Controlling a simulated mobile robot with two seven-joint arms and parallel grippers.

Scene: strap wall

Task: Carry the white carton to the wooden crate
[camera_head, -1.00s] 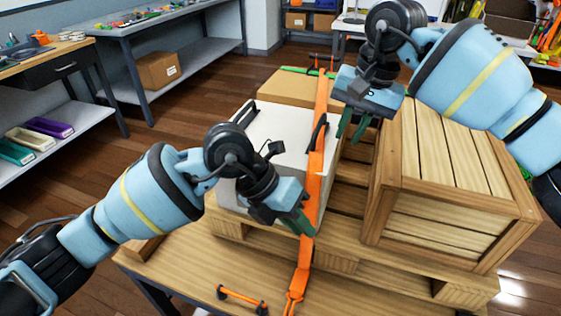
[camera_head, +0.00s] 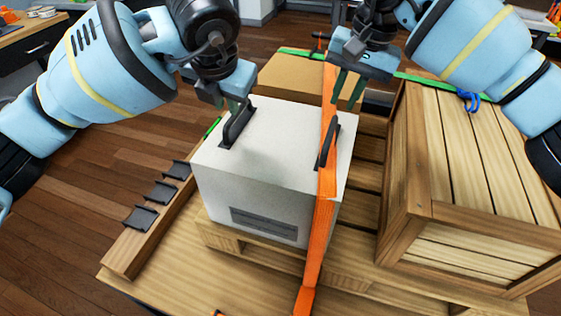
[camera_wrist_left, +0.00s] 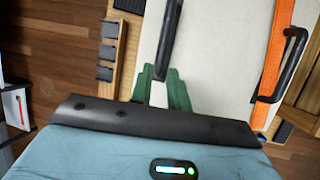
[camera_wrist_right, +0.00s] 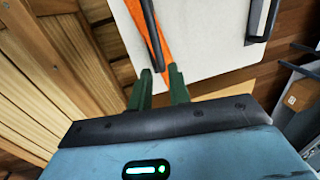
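The white carton (camera_head: 265,175) sits on a wooden pallet, with a dark left handle (camera_head: 236,126) and a dark right handle (camera_head: 328,146) on top. An orange strap (camera_head: 324,225) runs over its right part and down its front. The wooden crate (camera_head: 412,190) stands to the right on the same pallet. My left gripper (camera_head: 238,102) is open at the far end of the left handle; its green fingers (camera_wrist_left: 161,88) stand apart at the handle's end. My right gripper (camera_head: 343,85) is open and empty above and beyond the right handle, which also shows in the right wrist view (camera_wrist_right: 148,25).
A brown cardboard box (camera_head: 290,80) sits behind the carton. A green strap (camera_head: 425,80) runs across the back. A wooden rail with dark brackets (camera_head: 155,192) lies left of the carton. The gap between carton and crate shows bare pallet slats (camera_head: 355,205).

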